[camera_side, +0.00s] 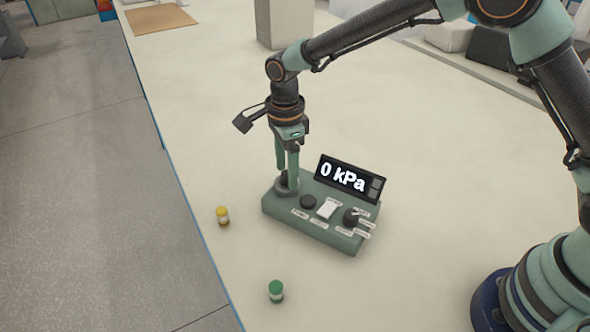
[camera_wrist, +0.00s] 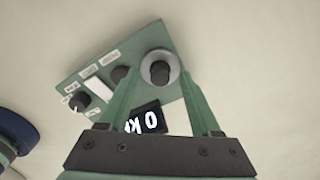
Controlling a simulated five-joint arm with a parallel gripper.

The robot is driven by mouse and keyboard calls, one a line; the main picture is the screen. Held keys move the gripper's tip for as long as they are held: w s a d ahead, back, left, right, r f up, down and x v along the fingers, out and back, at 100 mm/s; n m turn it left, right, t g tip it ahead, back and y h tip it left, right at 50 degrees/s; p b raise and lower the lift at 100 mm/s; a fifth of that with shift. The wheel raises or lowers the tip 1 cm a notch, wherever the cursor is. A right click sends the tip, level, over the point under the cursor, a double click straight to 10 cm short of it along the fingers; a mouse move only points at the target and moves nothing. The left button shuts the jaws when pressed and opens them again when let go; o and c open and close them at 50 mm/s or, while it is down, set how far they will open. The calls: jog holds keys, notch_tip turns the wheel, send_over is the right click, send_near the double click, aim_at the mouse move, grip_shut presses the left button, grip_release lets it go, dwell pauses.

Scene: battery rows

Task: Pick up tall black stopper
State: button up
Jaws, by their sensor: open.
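The tall black stopper (camera_wrist: 160,72) stands in a round light grey seat (camera_wrist: 147,61) at one end of the green device in the wrist view. In the side view the stopper (camera_side: 284,182) is partly hidden by my fingers at the device's left end. My gripper (camera_side: 287,177) points down over that end with its fingers on either side of the stopper. In the wrist view my gripper (camera_wrist: 160,78) is open, with a gap showing between the stopper and the fingers. I cannot tell whether either finger touches it.
The green device (camera_side: 310,230) also carries a low black knob (camera_side: 308,202), a white switch (camera_side: 327,208), another black knob (camera_side: 351,216) and a display (camera_side: 348,178) reading 0 kPa. A yellow-capped vial (camera_side: 222,216) and a green-capped vial (camera_side: 276,291) stand near the table's left edge.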

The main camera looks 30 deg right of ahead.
jog(key=shift+f, duration=0.25)
grip_shut()
jog(key=shift+r, duration=0.15)
notch_tip(320, 180, up, 24)
jog(key=shift+r, duration=0.15)
dwell(1.3)
